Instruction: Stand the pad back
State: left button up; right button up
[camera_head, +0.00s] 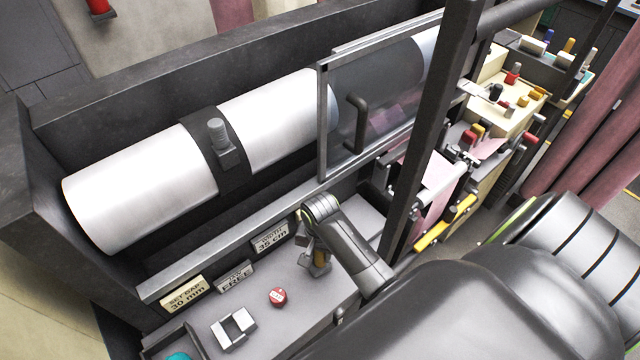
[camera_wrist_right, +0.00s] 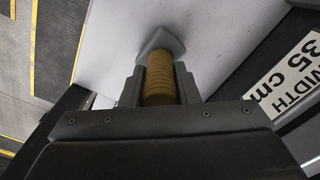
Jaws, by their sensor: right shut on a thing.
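My right gripper (camera_head: 314,262) is low over the grey ledge, just in front of the "WIDTH 35 cm" plate (camera_head: 271,238). In the right wrist view its fingers (camera_wrist_right: 160,88) are shut on a ribbed, brass-coloured handle (camera_wrist_right: 160,78) with a grey, angular head (camera_wrist_right: 161,42). I take this to be the pad, though its face is hidden. I cannot tell whether it touches the ledge. My left gripper is not in view.
A white roll (camera_head: 140,185) with a black band and grey knob (camera_head: 219,135) lies in a dark trough. A clear guard (camera_head: 375,100) and dark post (camera_head: 430,130) stand close by. A red button (camera_head: 277,297) and metal block (camera_head: 234,328) sit on the ledge (camera_head: 310,305).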

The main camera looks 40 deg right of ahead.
jog(key=shift+f, duration=0.35)
jog(key=o, duration=1)
jog(key=shift+o, duration=0.2)
jog(key=shift+r, duration=0.1)
